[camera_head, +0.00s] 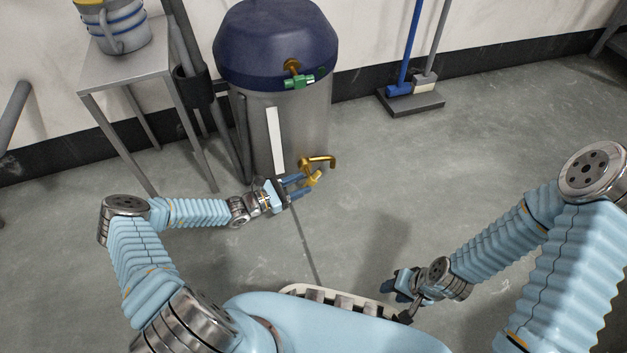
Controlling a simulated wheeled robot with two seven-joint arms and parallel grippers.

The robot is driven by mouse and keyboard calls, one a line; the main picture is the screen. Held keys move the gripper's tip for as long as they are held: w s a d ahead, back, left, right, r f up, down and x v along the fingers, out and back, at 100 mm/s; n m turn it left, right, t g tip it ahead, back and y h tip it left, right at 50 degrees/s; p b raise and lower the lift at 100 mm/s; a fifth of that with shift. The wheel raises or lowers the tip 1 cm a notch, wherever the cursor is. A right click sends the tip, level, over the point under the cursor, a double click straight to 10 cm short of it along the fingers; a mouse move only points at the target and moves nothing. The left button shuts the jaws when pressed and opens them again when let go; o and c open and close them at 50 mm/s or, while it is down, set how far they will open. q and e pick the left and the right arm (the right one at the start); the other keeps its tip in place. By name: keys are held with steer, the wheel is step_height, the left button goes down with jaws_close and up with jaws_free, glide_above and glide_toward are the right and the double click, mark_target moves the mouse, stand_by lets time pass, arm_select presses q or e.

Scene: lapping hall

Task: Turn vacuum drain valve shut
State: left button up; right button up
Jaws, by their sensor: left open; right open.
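The vacuum (288,130) is a grey metal drum with a dark blue domed lid, standing upright on the floor. Its brass drain valve (320,161) sticks out low on the front right of the drum. A yellow handle (314,178) hangs just below the brass spout. My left gripper (307,184) is open at the handle, with its blue fingers on either side of it; I cannot tell whether they touch it. My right gripper (396,287) is low over the floor at the lower right, away from the valve. It is open and looks empty, partly hidden by its wrist.
A metal side table (124,68) with a striped jug (115,24) stands left of the drum. Blue and grey long-handled tools stand in a dark tray (414,103) by the wall. The floor at right is clear.

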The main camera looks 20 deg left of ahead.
mark_target(312, 178)
arm_select(q)
steer(key=x, duration=0.5)
steer(key=shift+b, duration=0.3)
steer(key=shift+c, duration=0.3)
jaws_close()
steer(key=shift+r+p, duration=0.2)
steer(key=shift+p, duration=0.4)
steer(key=g+y+p, duration=0.1)
steer(key=y+p, duration=0.1)
steer(key=p, duration=0.4)
steer(key=g+y+p, duration=0.2)
steer(key=p, duration=0.4)
steer(key=shift+d+r+m, duration=0.15)
steer(key=shift+r+m, duration=0.2)
steer(key=shift+m, duration=0.05)
steer(key=g+y+p, duration=0.1)
steer(key=p, duration=0.1)
steer(key=g+y+p, duration=0.1)
steer(key=p, duration=0.2)
steer(key=shift+f, duration=0.4)
steer(key=shift+f+g+y+p, duration=0.25)
steer(key=shift+g+y+p, duration=0.15)
steer(key=shift+y+p, duration=0.35)
steer(key=shift+f+g+y+p, duration=0.2)
steer(key=shift+g+y+p, duration=0.1)
steer(key=shift+p, duration=0.2)
